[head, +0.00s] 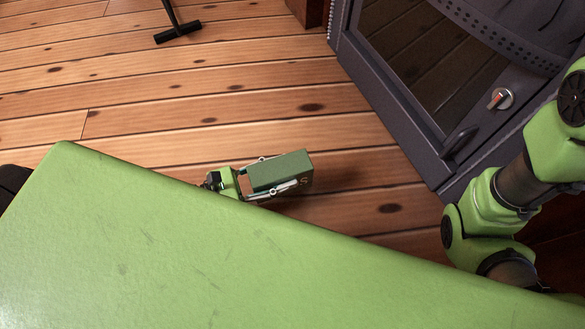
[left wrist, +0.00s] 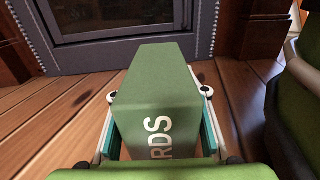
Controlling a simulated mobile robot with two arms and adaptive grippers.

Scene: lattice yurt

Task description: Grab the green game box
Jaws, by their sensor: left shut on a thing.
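The green game box (head: 284,168) is a dark green block near the middle of the head view, over the wooden floor. My left gripper (head: 276,175) is shut on it, with one finger along each long side. In the left wrist view the box (left wrist: 158,85) stands between the two fingers of the gripper (left wrist: 159,95), and white letters ending in "RDS" show on its face. I cannot tell whether the box touches the floor. Most of my left arm is hidden. My right arm shows at the right edge of the head view, but its gripper is out of view.
A dark grey metal stove (head: 430,85) with a glass door and a handle stands at the upper right; it also fills the back of the left wrist view (left wrist: 75,52). A black stand foot (head: 178,32) is at the top. The plank floor (head: 190,95) between is clear.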

